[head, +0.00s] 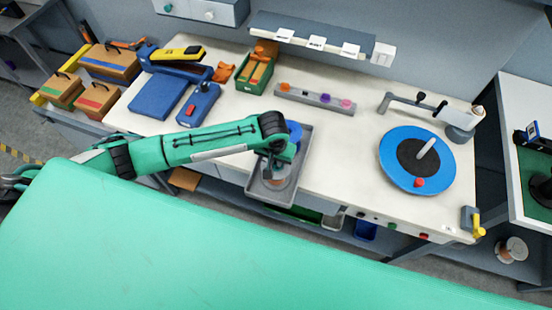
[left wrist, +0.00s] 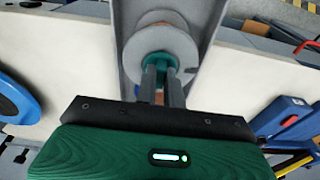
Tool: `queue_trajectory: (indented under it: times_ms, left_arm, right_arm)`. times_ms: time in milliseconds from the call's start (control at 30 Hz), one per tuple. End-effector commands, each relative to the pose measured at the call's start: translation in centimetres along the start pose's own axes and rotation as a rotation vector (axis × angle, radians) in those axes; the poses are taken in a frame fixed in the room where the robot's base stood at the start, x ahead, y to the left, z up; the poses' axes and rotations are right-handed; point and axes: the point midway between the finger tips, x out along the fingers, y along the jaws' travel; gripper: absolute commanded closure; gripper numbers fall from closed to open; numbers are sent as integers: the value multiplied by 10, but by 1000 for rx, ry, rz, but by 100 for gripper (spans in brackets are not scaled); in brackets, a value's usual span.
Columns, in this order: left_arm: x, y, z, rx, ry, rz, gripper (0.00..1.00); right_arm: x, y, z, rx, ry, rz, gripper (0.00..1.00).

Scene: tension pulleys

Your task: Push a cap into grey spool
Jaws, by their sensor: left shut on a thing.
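A spool (head: 283,184) with a pale grey flange and a copper-coloured side stands in a grey tray at the table's front edge. In the left wrist view the spool (left wrist: 148,46) lies just beyond my fingertips. My left gripper (head: 277,164) is directly above the spool, pointing down. In the left wrist view its two fingers (left wrist: 163,74) are shut on a small teal cap (left wrist: 158,61), which is over the middle of the spool. I cannot tell whether the cap touches the spool or sits in it. My right gripper is not in view.
The grey tray (head: 304,148) has raised walls around the spool. A blue turntable (head: 399,176) stands to the right. A grey strip with coloured knobs (head: 315,98) lies behind. Blue equipment (head: 158,95) and wooden boxes (head: 110,62) are at the left. The table between tray and turntable is clear.

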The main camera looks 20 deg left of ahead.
Motion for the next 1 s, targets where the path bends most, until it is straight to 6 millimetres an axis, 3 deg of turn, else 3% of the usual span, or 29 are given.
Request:
queue_trajectory:
  times_ms: [367,400,500,833,1000]
  left_arm:
    - [2,0,1,0,-1,-1,100]
    - [2,0,1,0,-1,-1,85]
    - [2,0,1,0,-1,-1,65]
    - [-1,0,0,0,0,0,65]
    - [-17,0,0,0,3,1,65]
  right_arm:
    - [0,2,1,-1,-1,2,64]
    - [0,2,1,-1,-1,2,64]
    - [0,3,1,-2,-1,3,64]
    - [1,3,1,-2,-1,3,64]
    - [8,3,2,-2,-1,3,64]
